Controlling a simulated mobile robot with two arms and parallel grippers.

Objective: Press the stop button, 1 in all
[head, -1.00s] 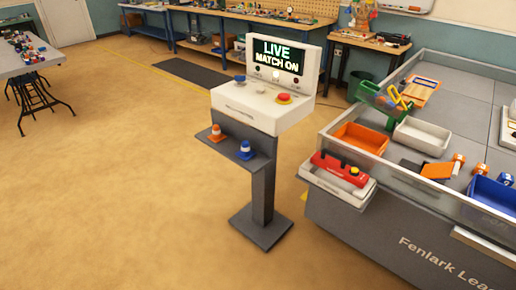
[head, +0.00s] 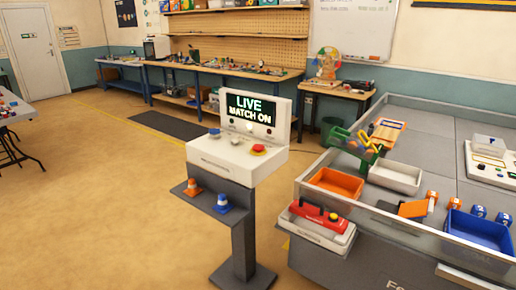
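A white control console (head: 225,163) stands on a grey pedestal near the middle of the head view. Its screen (head: 251,108) reads "LIVE MATCH ON". Neither of my grippers shows in the view.
A walled field table (head: 440,130) with bins stands at the right. A red device (head: 319,215) sits on its corner ledge. Open floor (head: 90,220) lies left of the console.

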